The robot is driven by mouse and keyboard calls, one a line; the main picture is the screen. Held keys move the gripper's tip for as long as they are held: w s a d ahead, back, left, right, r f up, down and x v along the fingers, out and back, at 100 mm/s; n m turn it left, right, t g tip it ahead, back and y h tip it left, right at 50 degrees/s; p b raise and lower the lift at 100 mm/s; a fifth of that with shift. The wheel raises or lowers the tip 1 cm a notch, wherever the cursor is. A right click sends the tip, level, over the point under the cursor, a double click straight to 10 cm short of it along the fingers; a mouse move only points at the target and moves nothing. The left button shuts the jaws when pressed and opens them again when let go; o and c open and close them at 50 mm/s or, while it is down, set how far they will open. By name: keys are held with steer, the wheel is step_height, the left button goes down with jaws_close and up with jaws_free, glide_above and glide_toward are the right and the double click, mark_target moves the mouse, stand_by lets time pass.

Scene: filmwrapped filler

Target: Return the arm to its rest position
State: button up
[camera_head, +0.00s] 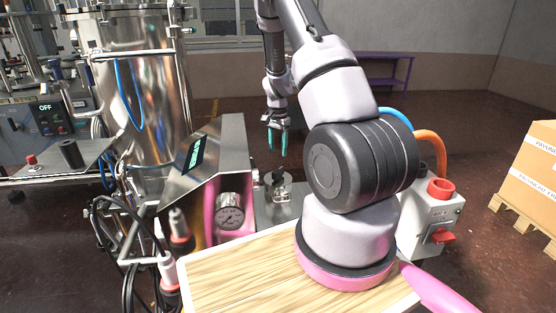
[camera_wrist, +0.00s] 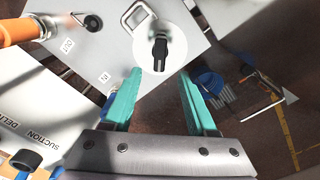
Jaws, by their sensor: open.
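My gripper (camera_head: 278,136) hangs from my raised arm in the head view, its two teal fingers pointing down and apart. In the wrist view my gripper (camera_wrist: 160,100) is open, with nothing between its fingers. Beyond the fingertips lies a metal panel with a black rotary knob (camera_wrist: 160,47) on a pale round plate. A clear gap shows between the fingers and the panel in the head view, where the small black-topped fitting (camera_head: 277,180) stands below them.
Boxes on a pallet (camera_head: 528,214) stand far right. Open floor lies behind.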

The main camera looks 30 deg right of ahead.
steer(key=shift+r, duration=0.85)
steer(key=s+a+r+n+t+y, duration=0.1)
steer(key=s+a+r, duration=0.15)
steer(key=r, duration=0.55)
steer(key=s+a+r+n+t, duration=0.1)
steer(key=s+a+r, duration=0.15)
steer(key=r, duration=0.55)
steer(key=s+a+r+n+t+y, duration=0.15)
steer(key=a+r, duration=0.25)
steer(key=r, duration=0.4)
steer(key=s+a+r+n+t, duration=0.2)
steer(key=s+r, duration=0.4)
steer(key=s, duration=0.4)
steer(key=s+a+r+n+t, duration=0.1)
steer(key=s+a+r, duration=0.3)
steer(key=s, duration=0.6)
step_height(320, 180, up, 2)
steer(key=shift+s+a+r+n+t, duration=0.15)
steer(key=shift+s+a+n+t, duration=0.15)
steer(key=shift+n, duration=0.55)
steer(key=shift+h, duration=0.25)
